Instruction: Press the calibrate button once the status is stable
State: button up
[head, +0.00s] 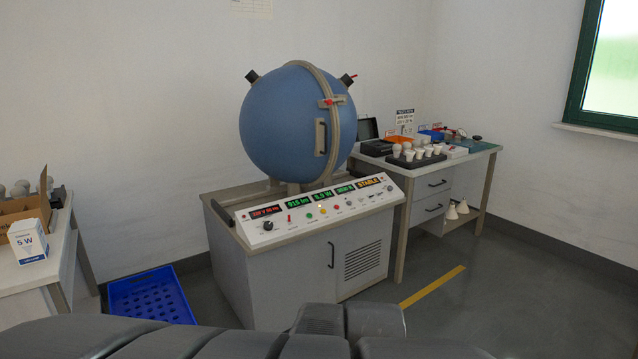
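The control panel (300,219) is the sloped white front of a grey cabinet below a big blue sphere (288,125). Its rightmost display (368,183) reads what looks like STABLE in amber letters. The other displays show red and green figures, only partly legible. Below them sit a black knob (268,226) and several small coloured buttons, including a green one (309,215) and a red one (323,211). The labels are too small to read, so I cannot tell which is the calibrate button. My gripper is not in view; dark grey parts of my own body fill the bottom edge.
A bench (480,155) with bulbs in a dark tray stands right of the cabinet. A blue crate (150,297) lies on the floor to the left, near a table with a bulb box (29,242). Floor with a yellow stripe (433,287) is clear at right.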

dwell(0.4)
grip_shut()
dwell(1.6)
